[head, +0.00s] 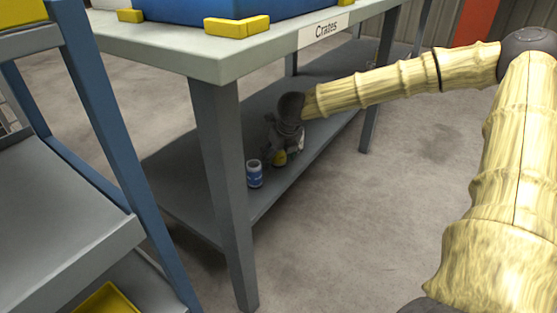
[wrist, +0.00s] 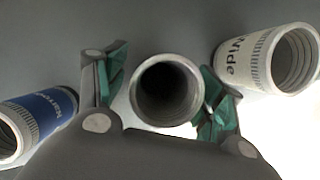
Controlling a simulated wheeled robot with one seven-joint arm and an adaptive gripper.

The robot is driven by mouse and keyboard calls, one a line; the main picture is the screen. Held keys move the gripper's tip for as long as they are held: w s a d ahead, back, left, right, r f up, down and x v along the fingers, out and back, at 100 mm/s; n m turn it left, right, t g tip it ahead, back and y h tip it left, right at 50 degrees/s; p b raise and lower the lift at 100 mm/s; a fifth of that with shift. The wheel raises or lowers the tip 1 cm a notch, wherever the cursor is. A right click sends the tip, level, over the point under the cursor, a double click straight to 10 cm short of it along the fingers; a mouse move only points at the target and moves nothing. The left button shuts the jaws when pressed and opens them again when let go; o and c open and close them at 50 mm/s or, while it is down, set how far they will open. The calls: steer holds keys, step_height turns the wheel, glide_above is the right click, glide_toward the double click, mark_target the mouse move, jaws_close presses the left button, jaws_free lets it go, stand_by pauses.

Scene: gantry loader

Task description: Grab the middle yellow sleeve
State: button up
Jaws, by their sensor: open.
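In the wrist view, the middle sleeve (wrist: 166,92) is seen end-on, with a grey rim and dark bore; its colour does not show there. My gripper (wrist: 163,82) is open, with one green-padded finger on each side of this sleeve. I cannot tell whether either finger touches it. In the head view, a yellow sleeve (head: 279,158) shows partly below my gripper (head: 284,146), on the table's lower shelf; the rest is hidden.
The blue sleeve (head: 255,174) stands upright on the grey lower shelf (head: 195,188), close left of my gripper. The tabletop (head: 150,42) labelled "Crates" is above, with a leg (head: 222,190) in front. A blue-framed rack (head: 107,120) stands at left. The shelf's left part is clear.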

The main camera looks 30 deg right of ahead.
steer(key=shift+w+f, duration=0.1)
steer(key=c, duration=1.4)
